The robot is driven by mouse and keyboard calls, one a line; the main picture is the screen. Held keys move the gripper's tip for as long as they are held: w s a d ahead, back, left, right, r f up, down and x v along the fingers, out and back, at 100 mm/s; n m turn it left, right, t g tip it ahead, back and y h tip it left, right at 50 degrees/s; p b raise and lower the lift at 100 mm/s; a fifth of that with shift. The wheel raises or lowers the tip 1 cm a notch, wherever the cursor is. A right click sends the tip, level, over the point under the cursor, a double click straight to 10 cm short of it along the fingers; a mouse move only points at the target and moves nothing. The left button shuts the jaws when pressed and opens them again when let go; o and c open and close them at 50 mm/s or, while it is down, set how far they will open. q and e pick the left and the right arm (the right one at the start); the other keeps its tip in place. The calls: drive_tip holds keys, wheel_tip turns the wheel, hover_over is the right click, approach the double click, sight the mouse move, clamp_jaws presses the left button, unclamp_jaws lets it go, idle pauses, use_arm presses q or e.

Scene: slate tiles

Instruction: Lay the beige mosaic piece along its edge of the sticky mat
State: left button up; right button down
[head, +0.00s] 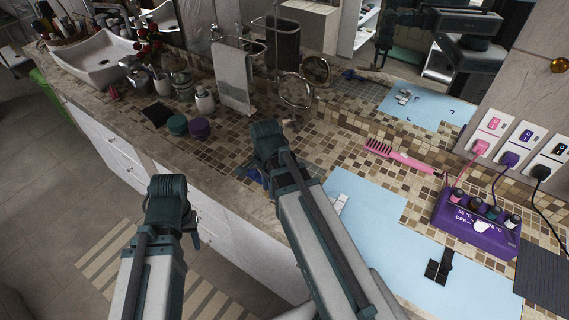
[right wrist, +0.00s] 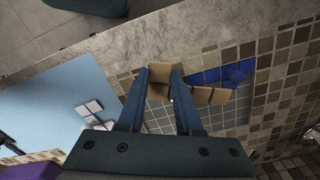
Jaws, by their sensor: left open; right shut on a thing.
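The beige mosaic piece (right wrist: 160,75), made of tan square tiles, is between the fingers of my right gripper (right wrist: 161,84) in the right wrist view. Tan squares also show just right of the fingers. In the head view my right gripper (head: 266,142) is over the tiled counter, left of the mat, and its arm hides the piece. White tiles (head: 338,203) and a black piece (head: 438,268) lie on the mat. My left gripper (head: 188,222) is open and empty, in front of the counter.
A grey grid surface (right wrist: 157,116) and a blue thing (right wrist: 236,73) are near the held piece. A pink comb (head: 400,157) lies behind the mat. A purple device (head: 475,222) with cords stands at the right. Jars (head: 199,127) and a sink (head: 98,58) are at the left.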

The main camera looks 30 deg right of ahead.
drive_tip(key=n, duration=0.3)
drive_tip(key=w+d+n, duration=0.1)
drive_tip(key=shift+r+n, duration=0.1)
drive_tip(key=shift+n, duration=0.3)
drive_tip(key=n, duration=0.4)
drive_tip(key=w+n, duration=0.1)
drive_tip(key=n, duration=0.1)
drive_tip(key=shift+d+n, duration=0.4)
drive_tip(key=n, duration=0.4)
drive_tip(key=shift+w+d+r+n, duration=0.15)
drive_tip(key=shift+w+d+n, duration=0.15)
drive_tip(key=shift+w+d, duration=0.1)
drive_tip(key=n, duration=0.4)
drive_tip(key=shift+w+d+n, duration=0.3)
drive_tip(key=shift+w+d, duration=0.05)
drive_tip(key=n, duration=0.4)
drive_tip(key=shift+w+d+r+p, duration=0.1)
drive_tip(key=shift+w+d+p, duration=0.2)
drive_tip(key=shift+d, duration=0.05)
drive_tip(key=n, duration=0.4)
drive_tip(key=shift+w+d+n, duration=0.35)
drive_tip(key=shift+d+n, duration=0.05)
drive_tip(key=n, duration=0.3)
drive_tip(key=w+d+n, duration=0.1)
drive_tip(key=n, duration=0.7)
drive_tip(key=shift+w+d+r, duration=0.2)
drive_tip(key=shift+d, duration=0.2)
